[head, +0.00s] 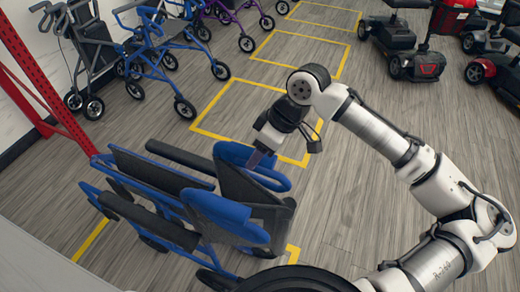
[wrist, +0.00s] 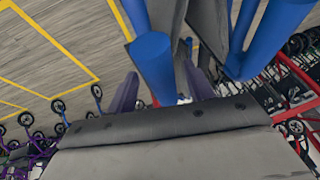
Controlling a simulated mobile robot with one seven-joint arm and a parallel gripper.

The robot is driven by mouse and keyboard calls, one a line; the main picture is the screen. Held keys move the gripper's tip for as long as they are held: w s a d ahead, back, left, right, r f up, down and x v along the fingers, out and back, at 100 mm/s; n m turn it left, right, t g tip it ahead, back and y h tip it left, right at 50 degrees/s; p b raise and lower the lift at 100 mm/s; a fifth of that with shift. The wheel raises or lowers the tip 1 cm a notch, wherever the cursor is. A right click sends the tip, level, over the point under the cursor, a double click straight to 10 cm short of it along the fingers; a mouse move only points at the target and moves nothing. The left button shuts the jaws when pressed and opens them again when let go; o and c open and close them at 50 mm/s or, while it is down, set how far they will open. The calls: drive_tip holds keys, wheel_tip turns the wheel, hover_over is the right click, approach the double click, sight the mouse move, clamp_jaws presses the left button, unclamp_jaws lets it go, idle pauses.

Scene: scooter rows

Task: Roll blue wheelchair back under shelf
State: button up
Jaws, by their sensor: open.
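The blue wheelchair (head: 150,172) stands at the lower left of the head view, with blue tubes, black armrests and dark panels. Its rounded blue parts face my arm. My gripper (head: 262,160) is at the blue part on the wheelchair's upper right side. In the wrist view, my gripper (wrist: 160,92) is open, its two fingers apart. A thick blue tube (wrist: 152,62) of the wheelchair is close in front of the fingers. I cannot tell whether they touch it. The shelf shows as a red upright (head: 45,80) at the left, beyond the wheelchair.
Blue and grey rollators (head: 155,60) stand behind the wheelchair, with a purple one (head: 235,12) farther back. Red scooters (head: 410,50) stand at the upper right. Yellow outlines (head: 232,82) mark the wood floor. Open floor (head: 345,190) lies around my arm.

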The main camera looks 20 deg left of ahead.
drive_tip(key=shift+c, duration=0.4)
clamp_jaws()
drive_tip(key=shift+a, duration=0.1)
